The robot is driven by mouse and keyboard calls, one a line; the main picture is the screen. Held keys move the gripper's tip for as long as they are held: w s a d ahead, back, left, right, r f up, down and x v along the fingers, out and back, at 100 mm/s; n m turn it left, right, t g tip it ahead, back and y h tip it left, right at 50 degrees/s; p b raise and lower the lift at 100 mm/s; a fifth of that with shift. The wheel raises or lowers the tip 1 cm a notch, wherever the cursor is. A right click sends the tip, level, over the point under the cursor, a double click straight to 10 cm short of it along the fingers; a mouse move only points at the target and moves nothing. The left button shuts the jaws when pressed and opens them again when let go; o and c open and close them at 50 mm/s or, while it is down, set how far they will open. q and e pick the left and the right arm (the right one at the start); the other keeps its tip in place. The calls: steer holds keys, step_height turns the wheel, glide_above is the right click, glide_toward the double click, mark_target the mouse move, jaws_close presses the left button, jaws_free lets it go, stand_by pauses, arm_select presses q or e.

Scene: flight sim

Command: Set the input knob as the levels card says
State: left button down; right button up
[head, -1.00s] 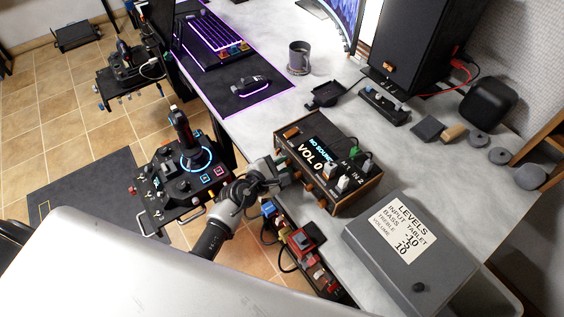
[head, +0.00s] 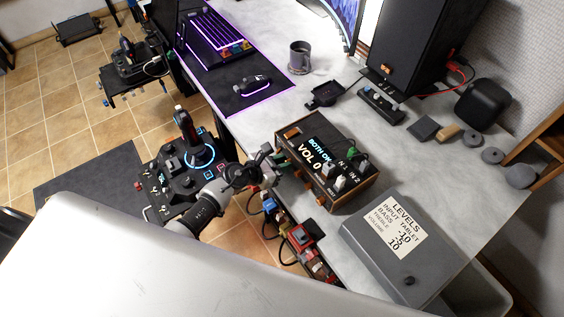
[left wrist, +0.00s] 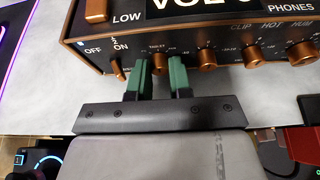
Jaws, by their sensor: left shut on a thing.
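The wood-sided amplifier (head: 336,190) stands on the grey desk, and its display reads "BOTH ON" and "VOL 0". My left gripper (head: 274,160) reaches its front panel from the left. In the left wrist view my left gripper (left wrist: 161,68) has its green fingers shut on the copper input knob (left wrist: 160,61), one finger on each side. "TABLET" is printed above this knob. The fingers hide part of the knob and its marks, so its exact setting is unclear. The levels card (head: 396,228) lies on a grey box and reads input "TABLET". My right gripper is out of view.
More copper knobs (left wrist: 208,57) sit to the right along the panel, and an OFF/ON switch (left wrist: 117,68) to the left. A grey mug (head: 299,57), a black speaker (head: 418,45) and the grey box (head: 425,265) stand on the desk. A joystick panel (head: 185,170) is left of the arm.

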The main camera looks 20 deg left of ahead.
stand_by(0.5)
arm_select(q)
steer(key=c, duration=1.3)
jaws_free()
steer(key=v, duration=1)
steer(key=shift+s+a+r, duration=0.1)
steer(key=shift+s+a, duration=0.15)
steer(key=shift+a, duration=0.1)
